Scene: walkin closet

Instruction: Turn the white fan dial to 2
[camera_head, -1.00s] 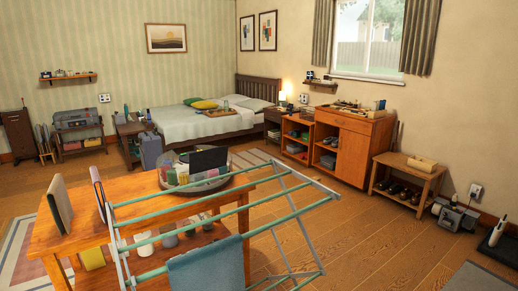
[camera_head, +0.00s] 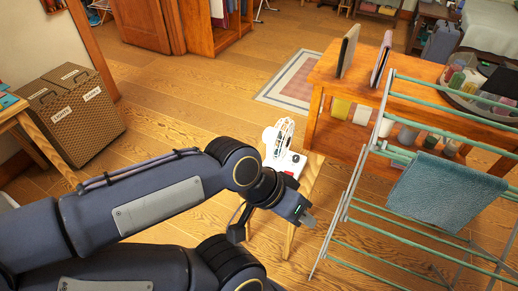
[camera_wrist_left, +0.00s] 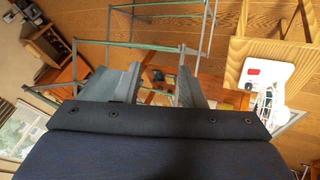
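The white fan (camera_head: 280,142) stands on a small wooden stool (camera_head: 311,178) beside the orange wooden table. My right gripper is not in view.
A drying rack (camera_head: 343,208) with a blue-green towel (camera_head: 440,190) stands close to the right of my left gripper. The orange table (camera_head: 325,72) is behind it. A wicker laundry hamper (camera_head: 75,120) stands at the left.

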